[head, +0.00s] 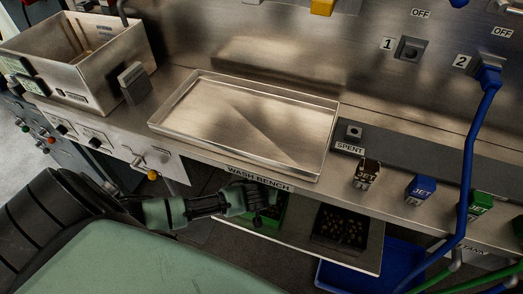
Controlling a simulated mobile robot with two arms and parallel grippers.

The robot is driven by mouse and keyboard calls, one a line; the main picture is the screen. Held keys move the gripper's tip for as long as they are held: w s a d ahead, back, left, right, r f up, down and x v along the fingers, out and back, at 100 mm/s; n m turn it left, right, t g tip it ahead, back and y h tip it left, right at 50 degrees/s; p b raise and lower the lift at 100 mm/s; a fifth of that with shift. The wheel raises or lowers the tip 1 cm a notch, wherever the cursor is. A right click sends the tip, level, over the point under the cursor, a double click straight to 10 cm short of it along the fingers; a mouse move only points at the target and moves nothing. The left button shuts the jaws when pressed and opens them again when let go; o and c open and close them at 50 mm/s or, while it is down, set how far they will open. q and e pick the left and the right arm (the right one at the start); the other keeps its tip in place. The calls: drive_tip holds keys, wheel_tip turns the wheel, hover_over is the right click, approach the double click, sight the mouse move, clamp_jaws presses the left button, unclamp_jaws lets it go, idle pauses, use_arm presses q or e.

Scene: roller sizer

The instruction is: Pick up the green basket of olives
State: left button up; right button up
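A green basket (279,212) sits on the low shelf under the wash bench, partly hidden behind my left gripper. Its contents are too dark and covered to make out. My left gripper (263,217) is in front of and over the basket, just below the bench's front edge. Whether its fingers are open or touch the basket cannot be told. My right gripper is not in view.
The wash bench edge (225,169) overhangs the shelf, with a shallow metal tray (250,120) on top. A dark basket (340,229) of small round items stands to the right on the shelf. A blue bin (398,262) and hoses are farther right.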

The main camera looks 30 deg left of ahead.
use_arm(q)
clamp_jaws()
idle(0.7)
idle(0.5)
